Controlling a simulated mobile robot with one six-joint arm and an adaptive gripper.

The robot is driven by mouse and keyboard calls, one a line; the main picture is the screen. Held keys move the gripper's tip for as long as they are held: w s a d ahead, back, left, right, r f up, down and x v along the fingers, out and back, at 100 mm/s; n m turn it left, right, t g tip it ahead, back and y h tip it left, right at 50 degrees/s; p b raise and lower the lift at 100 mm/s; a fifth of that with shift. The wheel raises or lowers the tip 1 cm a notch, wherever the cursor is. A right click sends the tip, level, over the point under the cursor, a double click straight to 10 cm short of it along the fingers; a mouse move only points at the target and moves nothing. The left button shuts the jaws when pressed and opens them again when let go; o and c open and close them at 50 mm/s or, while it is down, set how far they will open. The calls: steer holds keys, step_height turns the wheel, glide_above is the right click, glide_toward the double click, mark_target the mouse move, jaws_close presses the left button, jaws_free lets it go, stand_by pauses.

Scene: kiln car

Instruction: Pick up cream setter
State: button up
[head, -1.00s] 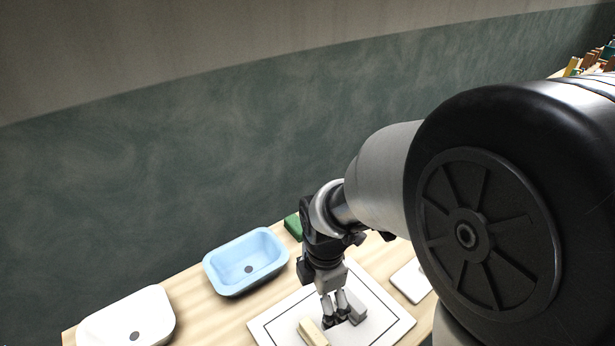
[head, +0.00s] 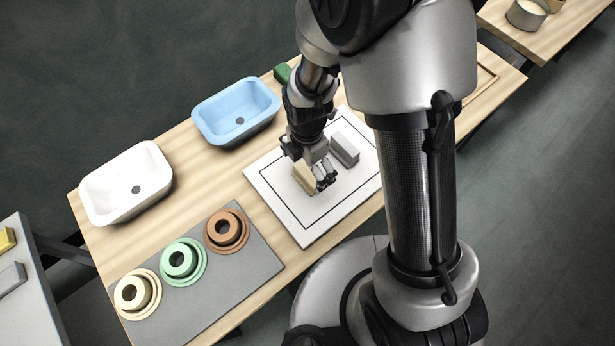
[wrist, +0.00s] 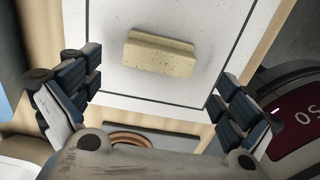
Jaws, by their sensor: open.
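A cream block (head: 303,178), which I take as the cream setter, lies on the white board with a black outline (head: 276,190). The block also shows in the wrist view (wrist: 158,57), long side across the picture. My gripper (head: 323,178) is open and empty, close to the block and partly covering its right end in the head view. In the wrist view, my spread fingers (wrist: 160,100) stand left and right, with the block farther up between them and clear of both. Whether the fingertips are above the board or touching it is hard to tell.
A grey block (head: 344,149) lies on the same board, right of the gripper. A blue basin (head: 237,112) and a white basin (head: 127,182) stand to the left. A grey mat (head: 213,292) holds cream, green and brown ringed pieces. A green block (head: 282,73) sits behind.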

mark_target(307, 174)
step_height(307, 174, down, 5)
steer(key=shift+w+f+b, duration=0.1)
steer(key=shift+w+b, duration=0.05)
steer(key=shift+b, duration=1)
steer(key=shift+c, duration=0.3)
steer(key=c, duration=1.1)
steer(key=shift+c, duration=0.2)
